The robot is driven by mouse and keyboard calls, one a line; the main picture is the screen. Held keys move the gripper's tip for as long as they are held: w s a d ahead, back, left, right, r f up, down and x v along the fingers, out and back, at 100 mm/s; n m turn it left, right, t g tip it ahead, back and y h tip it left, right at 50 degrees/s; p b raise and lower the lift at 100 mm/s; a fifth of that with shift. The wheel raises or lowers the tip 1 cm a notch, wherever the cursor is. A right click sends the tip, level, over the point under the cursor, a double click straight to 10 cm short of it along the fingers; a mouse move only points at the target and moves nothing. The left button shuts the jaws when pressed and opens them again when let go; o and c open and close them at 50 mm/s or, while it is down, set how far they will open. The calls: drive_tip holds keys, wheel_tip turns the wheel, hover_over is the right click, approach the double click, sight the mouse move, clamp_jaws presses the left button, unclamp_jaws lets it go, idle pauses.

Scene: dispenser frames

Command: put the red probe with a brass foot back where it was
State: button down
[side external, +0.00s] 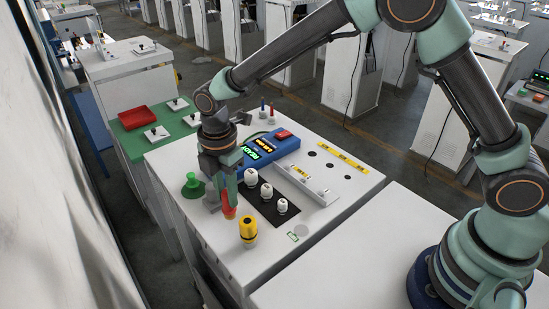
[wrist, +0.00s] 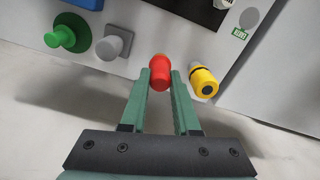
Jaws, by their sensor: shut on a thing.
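The red probe (wrist: 159,72) is between the two green fingers of my gripper (wrist: 159,88), which is shut on it. In the side external view the red probe (side external: 229,208) shows below my gripper (side external: 226,190), close over the front part of the white bench top.
A green knob (side external: 193,186) and a grey square piece (wrist: 114,43) are left of the probe. A black plate (side external: 266,207) with white knobs lies behind it. A blue device (side external: 268,149) with a lit green display is farther back.

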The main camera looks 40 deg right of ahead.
sight(229, 213)
drive_tip(key=shift+f, duration=1.4)
drive_tip(key=shift+f, duration=0.1)
drive_tip(key=c, duration=0.7)
unclamp_jaws()
drive_tip(key=shift+o, duration=0.2)
